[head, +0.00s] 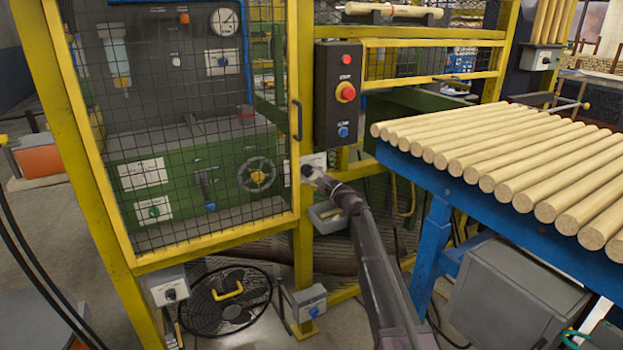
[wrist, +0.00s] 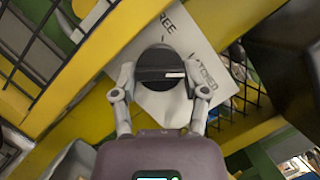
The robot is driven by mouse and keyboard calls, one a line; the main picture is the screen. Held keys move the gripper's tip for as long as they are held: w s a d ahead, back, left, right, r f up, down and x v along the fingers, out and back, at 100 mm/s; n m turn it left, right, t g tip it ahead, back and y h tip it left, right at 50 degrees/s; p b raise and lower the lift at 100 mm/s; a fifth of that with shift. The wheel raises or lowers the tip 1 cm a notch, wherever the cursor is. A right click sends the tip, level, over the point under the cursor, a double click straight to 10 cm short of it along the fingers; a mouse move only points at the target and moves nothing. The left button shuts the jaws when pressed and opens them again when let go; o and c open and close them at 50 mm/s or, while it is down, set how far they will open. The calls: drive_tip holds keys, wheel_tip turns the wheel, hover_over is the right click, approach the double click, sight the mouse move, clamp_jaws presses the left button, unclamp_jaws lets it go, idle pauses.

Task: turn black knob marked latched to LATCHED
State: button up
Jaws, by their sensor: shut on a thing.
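The black knob (wrist: 158,60) sits on a white plate (wrist: 209,48) in the wrist view. The plate carries the words FREE at the top and LATCHED at the right, partly covered by a fingertip. My gripper (wrist: 160,80) has one finger on each side of the knob and is shut on it. The knob's bar lies nearly level in the picture, and its white mark is at the right end, towards LATCHED. In the head view my gripper (head: 311,173) is at the plate (head: 319,159) on the yellow post; the knob is hidden there.
A mesh guard door (head: 190,130) with a yellow frame stands left of my gripper. A black control box (head: 338,95) is above it. A blue table (head: 430,180) bearing several wooden rods (head: 520,160) is close on the right. A grey box (head: 327,217) is just below.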

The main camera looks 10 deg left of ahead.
drive_tip(key=shift+m+t, duration=0.5)
drive_tip(key=shift+m, duration=0.4)
drive_tip(key=shift+b, duration=0.3)
drive_tip(key=o, duration=0.9)
drive_tip(key=shift+c, duration=0.2)
